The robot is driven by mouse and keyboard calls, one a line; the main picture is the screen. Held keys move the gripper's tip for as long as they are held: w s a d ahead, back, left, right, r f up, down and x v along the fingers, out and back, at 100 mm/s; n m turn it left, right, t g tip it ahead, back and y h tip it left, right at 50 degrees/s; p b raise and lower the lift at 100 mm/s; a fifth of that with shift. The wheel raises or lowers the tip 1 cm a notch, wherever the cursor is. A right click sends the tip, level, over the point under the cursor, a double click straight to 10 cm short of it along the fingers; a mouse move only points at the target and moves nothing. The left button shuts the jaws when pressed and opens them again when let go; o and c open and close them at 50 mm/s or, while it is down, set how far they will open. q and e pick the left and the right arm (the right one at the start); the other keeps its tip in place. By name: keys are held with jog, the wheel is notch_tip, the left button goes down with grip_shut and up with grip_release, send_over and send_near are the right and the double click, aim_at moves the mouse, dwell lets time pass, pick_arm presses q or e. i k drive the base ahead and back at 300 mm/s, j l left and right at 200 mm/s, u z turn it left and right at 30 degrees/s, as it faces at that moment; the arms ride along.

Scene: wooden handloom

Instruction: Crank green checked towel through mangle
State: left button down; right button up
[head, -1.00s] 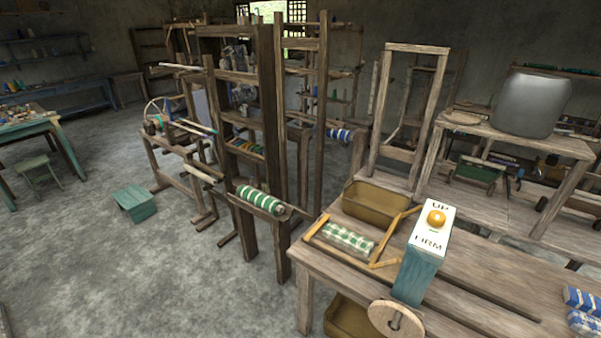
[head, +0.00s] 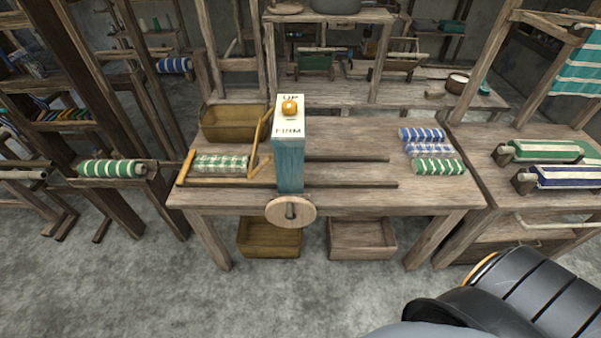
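The green checked towel (head: 220,163) lies rolled or folded at the left of the table, beside the mangle and within a light wooden frame (head: 184,168). The mangle is a blue-green post (head: 290,166) with a white top lettered "UP" and "FIRM" and an orange knob (head: 289,107). A round wooden crank wheel (head: 291,211) with a hub is on its front, at the table's front edge. Neither gripper shows; a dark part of my arm is at the lower right.
Rolled blue and green striped cloths (head: 432,148) lie on the table's right. A wooden tray (head: 234,122) sits behind the towel. Two bins (head: 361,239) are under the table. A second table with striped rolls (head: 545,150) stands at right. The floor in front is clear.

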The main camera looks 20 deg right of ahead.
aim_at(284, 212)
jog(key=z, duration=0.65)
